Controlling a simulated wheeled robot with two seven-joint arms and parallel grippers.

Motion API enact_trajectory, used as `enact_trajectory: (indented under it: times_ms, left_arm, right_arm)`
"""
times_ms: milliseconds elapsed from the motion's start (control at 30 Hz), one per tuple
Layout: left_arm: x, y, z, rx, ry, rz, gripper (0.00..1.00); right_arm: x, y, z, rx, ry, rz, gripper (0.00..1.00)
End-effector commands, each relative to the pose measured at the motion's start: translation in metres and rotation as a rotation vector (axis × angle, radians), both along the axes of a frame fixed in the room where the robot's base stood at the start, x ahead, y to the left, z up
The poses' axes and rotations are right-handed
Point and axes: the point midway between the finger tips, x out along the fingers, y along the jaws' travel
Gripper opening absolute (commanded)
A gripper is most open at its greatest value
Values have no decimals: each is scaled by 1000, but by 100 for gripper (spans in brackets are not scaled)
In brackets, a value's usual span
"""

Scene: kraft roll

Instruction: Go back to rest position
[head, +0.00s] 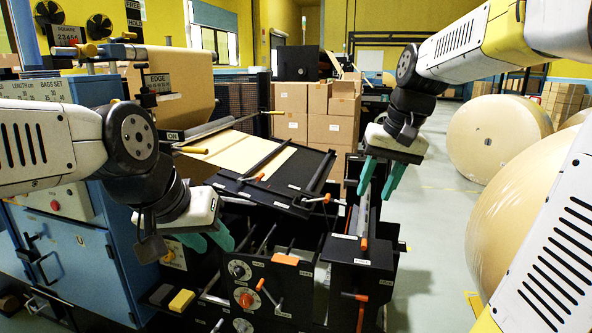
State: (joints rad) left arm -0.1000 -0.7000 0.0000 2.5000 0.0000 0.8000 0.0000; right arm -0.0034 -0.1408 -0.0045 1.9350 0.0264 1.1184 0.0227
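My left gripper (208,242) is at the lower left, with its teal fingers pointing down in front of the machine. Its two fingers look apart, with nothing seen between them, though the wrist partly covers them. My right gripper (380,182) hangs in the upper middle right, above the right end of the black machine unit. Its two teal fingers point down with a gap between them, and it is empty. Both arms are raised, reaching in from the sides.
A blue machine cabinet (85,250) stands at left, with a kraft roll (180,85) above. A kraft sheet (235,155) lies on the black machine bed (312,172). Cartons (330,128) are stacked behind. Large rolls (495,135) stand at right. Open floor (435,230) lies between.

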Motion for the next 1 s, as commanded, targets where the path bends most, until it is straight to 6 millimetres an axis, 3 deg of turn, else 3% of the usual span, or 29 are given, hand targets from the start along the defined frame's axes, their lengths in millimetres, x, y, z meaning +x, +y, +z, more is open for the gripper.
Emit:
enact_trajectory:
  times_ms: [33, 200, 400, 600, 1000]
  left_arm:
    - [0, 0, 0, 0, 0, 0, 36]
    - [0, 0, 0, 0, 0, 0, 36]
    - [0, 0, 0, 0, 0, 0, 36]
    - [0, 0, 0, 0, 0, 0, 36]
    - [0, 0, 0, 0, 0, 0, 36]
  right_arm:
    - [-22, 5, 2, -4, -46, 10, 39]
    - [-80, 16, -8, -13, -180, 39, 39]
    - [-124, 23, -29, -19, -294, 63, 39]
    - [-138, 26, -39, -21, -331, 72, 39]
    - [-138, 26, -39, -20, -330, 71, 39]
